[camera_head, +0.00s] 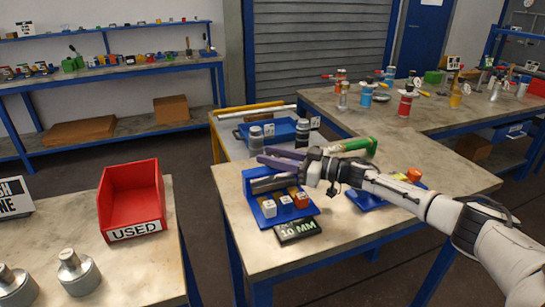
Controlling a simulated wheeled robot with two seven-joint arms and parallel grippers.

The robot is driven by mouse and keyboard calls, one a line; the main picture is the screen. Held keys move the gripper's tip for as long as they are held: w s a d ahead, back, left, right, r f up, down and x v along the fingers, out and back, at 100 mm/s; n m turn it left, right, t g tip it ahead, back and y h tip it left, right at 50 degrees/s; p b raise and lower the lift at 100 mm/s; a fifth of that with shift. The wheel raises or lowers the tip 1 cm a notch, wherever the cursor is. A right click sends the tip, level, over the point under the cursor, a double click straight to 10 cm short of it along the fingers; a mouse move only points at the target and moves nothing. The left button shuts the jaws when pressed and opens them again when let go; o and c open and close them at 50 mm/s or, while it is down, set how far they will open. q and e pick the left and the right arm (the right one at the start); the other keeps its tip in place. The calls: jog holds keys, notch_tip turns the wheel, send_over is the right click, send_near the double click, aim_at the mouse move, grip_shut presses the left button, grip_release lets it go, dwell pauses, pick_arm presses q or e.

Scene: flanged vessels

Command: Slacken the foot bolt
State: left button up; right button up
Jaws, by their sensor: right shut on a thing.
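My right gripper (306,168) reaches in from the right over the middle table. It is shut on a purple, bar-like thing (279,160), whose far end points left above a blue holder (251,207). The fingertips are small and partly hidden by the wrist, so the exact grip is unclear. A grey cylinder-shaped bar (272,184) lies at the blue holder, just below the purple thing. A green-handled tool (351,146) lies behind the gripper. No foot bolt can be made out. Flanged vessels, including a red one (405,104), stand on the back right table. My left gripper is not in view.
A white block (269,209), an orange block (301,201) and a "10 MM" plate (298,231) are at the holder's front. Two dark-topped grey cylinders stand behind it. A red "USED" bin (131,198) is on the left table.

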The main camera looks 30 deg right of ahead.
jog(key=o, duration=1)
jog(key=shift+o, duration=0.2)
jog(key=v, duration=1)
jog(key=shift+b, duration=0.4)
jog(key=shift+s+d, duration=0.1)
